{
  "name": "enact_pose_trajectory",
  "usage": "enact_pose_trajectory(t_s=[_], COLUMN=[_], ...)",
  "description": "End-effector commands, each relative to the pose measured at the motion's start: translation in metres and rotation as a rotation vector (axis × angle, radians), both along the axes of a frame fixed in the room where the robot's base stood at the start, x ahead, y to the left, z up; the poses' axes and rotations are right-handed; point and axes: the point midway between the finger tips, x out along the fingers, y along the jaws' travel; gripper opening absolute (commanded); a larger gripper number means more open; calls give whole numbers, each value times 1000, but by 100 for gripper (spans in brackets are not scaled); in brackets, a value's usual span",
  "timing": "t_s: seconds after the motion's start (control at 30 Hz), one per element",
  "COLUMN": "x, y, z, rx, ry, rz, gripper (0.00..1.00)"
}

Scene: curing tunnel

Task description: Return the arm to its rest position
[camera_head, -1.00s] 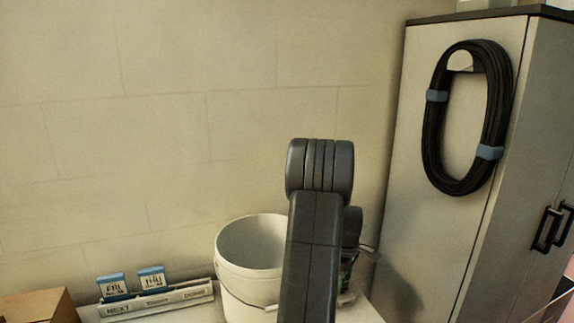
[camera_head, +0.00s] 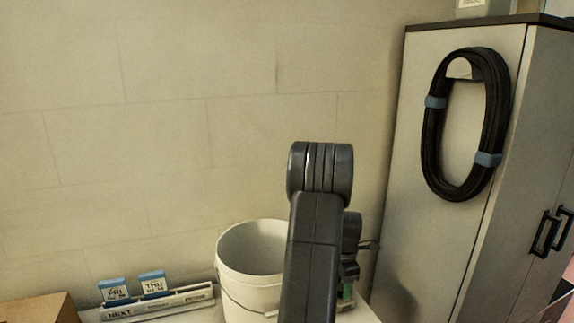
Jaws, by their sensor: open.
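My dark grey arm (camera_head: 316,225) rises from the bottom centre of the head view, its rounded elbow joint at the top in front of the wall. My gripper (camera_head: 368,244) is mostly hidden behind the arm. Only a thin part of it shows just right of the arm, beside a dark wrist part. It is open, and I see nothing held in it.
A white bucket (camera_head: 254,285) stands left of and partly behind my arm. A sign rack (camera_head: 165,303) with blue-topped cards is farther left, near a cardboard box (camera_head: 40,308). A tall cabinet (camera_head: 405,200) with a hung black cable coil (camera_head: 433,150) stands at right.

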Motion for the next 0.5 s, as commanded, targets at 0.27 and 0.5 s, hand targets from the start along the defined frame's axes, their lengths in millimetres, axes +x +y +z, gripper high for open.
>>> enact_pose_trajectory(t_s=[0.27,0.5], x=[0,0], y=[0,0], z=[0,0], rx=[0,0], ry=[0,0], rz=[118,132], gripper=[56,56])
